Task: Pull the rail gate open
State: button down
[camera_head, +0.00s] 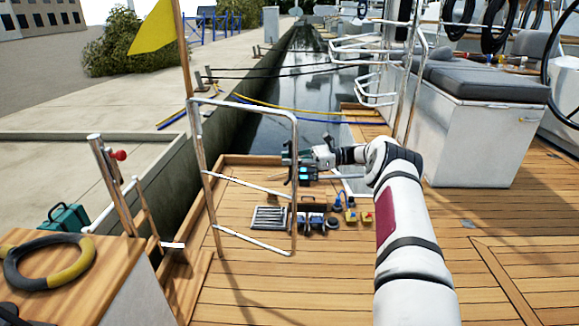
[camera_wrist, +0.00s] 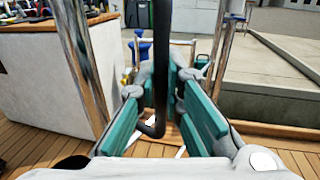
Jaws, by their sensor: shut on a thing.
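The rail gate (camera_head: 246,108) is a silver tube frame with cross bars, standing upright over the teak deck left of centre in the head view. My gripper (camera_head: 298,162) is at its right upright, about a third of the way down. In the wrist view my gripper (camera_wrist: 160,92) has its teal pads on both sides of a dark upright tube of the gate (camera_wrist: 161,55), which bends at its lower end. The gripper is shut on this tube. The exact contact is partly hidden by the fingers.
A post with a red knob (camera_head: 118,155) stands at left, near a wooden-topped locker with a ring (camera_head: 45,262). Several small items and a grating (camera_head: 268,217) lie on the deck behind the gate. A grey-cushioned seat (camera_head: 485,82) is at right. The front deck is clear.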

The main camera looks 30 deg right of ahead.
jog(key=shift+w+d, duration=0.35)
jog(key=shift+d, duration=0.1)
jog(key=c, duration=1.7)
grip_release()
jog(key=shift+r, duration=0.15)
